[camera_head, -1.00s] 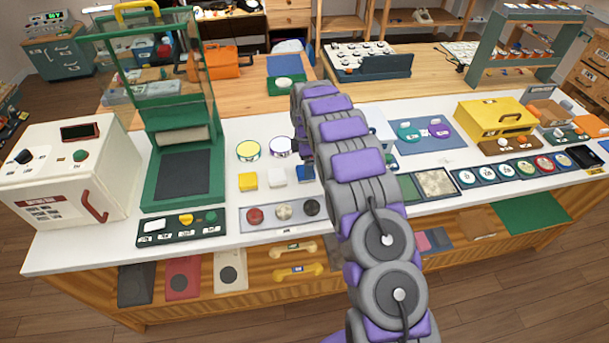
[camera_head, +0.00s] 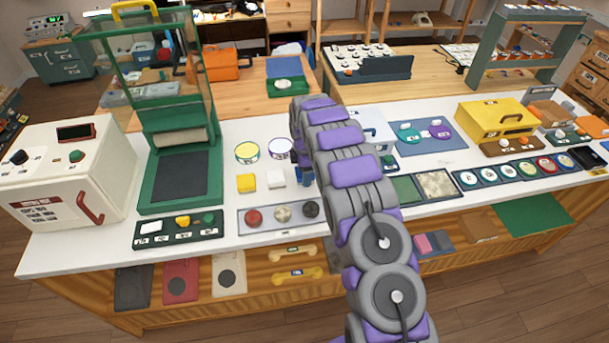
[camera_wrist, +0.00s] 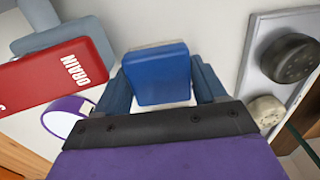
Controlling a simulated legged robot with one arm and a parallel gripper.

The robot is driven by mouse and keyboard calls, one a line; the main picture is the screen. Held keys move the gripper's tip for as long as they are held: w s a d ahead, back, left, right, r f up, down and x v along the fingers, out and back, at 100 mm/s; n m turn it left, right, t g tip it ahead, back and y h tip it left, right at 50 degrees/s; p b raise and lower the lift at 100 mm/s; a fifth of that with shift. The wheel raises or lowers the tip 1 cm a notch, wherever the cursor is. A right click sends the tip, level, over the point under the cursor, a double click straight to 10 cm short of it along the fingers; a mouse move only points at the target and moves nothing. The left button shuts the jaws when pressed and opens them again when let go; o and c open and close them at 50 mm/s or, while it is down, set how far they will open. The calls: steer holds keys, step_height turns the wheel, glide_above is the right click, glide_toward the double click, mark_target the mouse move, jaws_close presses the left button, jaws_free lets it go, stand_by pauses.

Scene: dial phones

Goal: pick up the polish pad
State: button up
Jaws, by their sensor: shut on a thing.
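In the wrist view a blue block-like pad (camera_wrist: 160,76) with pale edges sits between the two blue-grey fingers of my gripper (camera_wrist: 162,84). The fingers are shut on its sides. I read no label on it, but it fits the polish pad. In the head view my arm hides the gripper and most of what is around it. A yellow block (camera_head: 246,183) and a white block (camera_head: 275,179) stand in a row on the white counter, left of my arm.
A tray (camera_head: 244,222) with red, pale and dark round pads lies in front of the blocks; it shows at right in the wrist view (camera_wrist: 254,75). Two round tins (camera_head: 247,152) (camera_head: 281,148) stand behind. A red lettered thing (camera_wrist: 55,72) is close at the gripper's left.

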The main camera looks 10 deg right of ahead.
steer(key=c, duration=0.4)
steer(key=shift+o, duration=0.2)
steer(key=shift+r, duration=0.1)
step_height(320, 180, up, 3)
steer(key=shift+r+p, duration=0.15)
steer(key=shift+p, duration=0.6)
steer(key=shift+s+d+r, duration=0.1)
steer(key=shift+s+r, duration=0.05)
steer(key=shift+r, duration=0.05)
steer(key=shift+s+d, duration=0.3)
steer(key=shift+s, duration=0.35)
steer(key=s+d+p, duration=0.1)
steer(key=s, duration=0.3)
steer(key=s+d+p, duration=0.1)
steer(key=s+d, duration=0.1)
steer(key=s, duration=0.2)
steer(key=s+d+r+p, duration=0.1)
steer(key=s+d, duration=0.1)
steer(key=s, duration=0.3)
steer(key=shift+s+d+r, duration=0.1)
steer(key=shift+d, duration=0.1)
